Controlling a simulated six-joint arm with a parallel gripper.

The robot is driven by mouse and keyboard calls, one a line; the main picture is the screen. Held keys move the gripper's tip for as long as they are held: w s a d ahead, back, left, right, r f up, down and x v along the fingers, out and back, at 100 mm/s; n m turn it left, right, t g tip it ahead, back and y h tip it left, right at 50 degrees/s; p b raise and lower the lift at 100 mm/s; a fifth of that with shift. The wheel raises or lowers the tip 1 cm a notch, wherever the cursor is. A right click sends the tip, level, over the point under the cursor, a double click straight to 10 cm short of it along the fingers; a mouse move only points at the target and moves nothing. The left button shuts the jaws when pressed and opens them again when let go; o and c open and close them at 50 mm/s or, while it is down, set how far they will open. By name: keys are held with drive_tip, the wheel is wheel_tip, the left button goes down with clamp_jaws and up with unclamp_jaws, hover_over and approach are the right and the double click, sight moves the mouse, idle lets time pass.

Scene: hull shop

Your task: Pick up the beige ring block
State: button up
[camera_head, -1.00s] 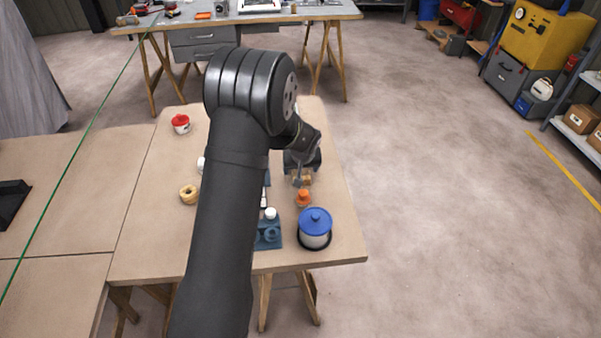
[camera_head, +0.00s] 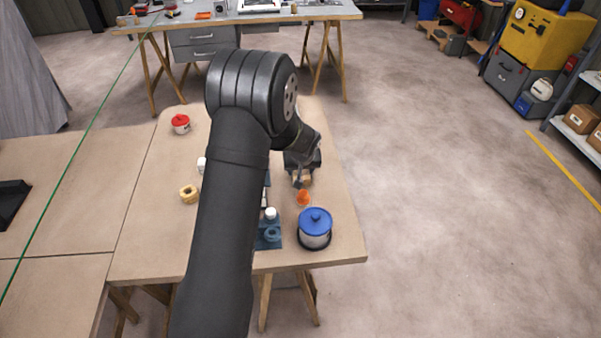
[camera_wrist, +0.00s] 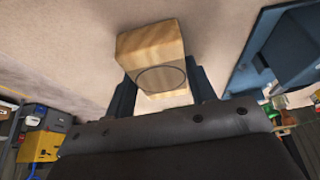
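A beige wooden block (camera_wrist: 152,52) with a thin dark ring on one face lies between the two fingers of my gripper (camera_wrist: 160,85) in the wrist view. The fingers flank it closely; I cannot tell whether they press on it. In the head view my gripper (camera_head: 301,180) is low over the right part of the table, just behind a small orange piece (camera_head: 303,198), and mostly hides the block.
A blue-lidded pot (camera_head: 315,229) stands at the table's front right. A blue fixture (camera_head: 268,238) with a white-topped piece (camera_head: 269,213) is left of it. A red-lidded jar (camera_head: 181,124) stands at the back left. My arm hides the middle of the table (camera_head: 150,230).

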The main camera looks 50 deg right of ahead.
drive_tip(key=c, duration=0.4)
drive_tip(key=shift+r, duration=0.15)
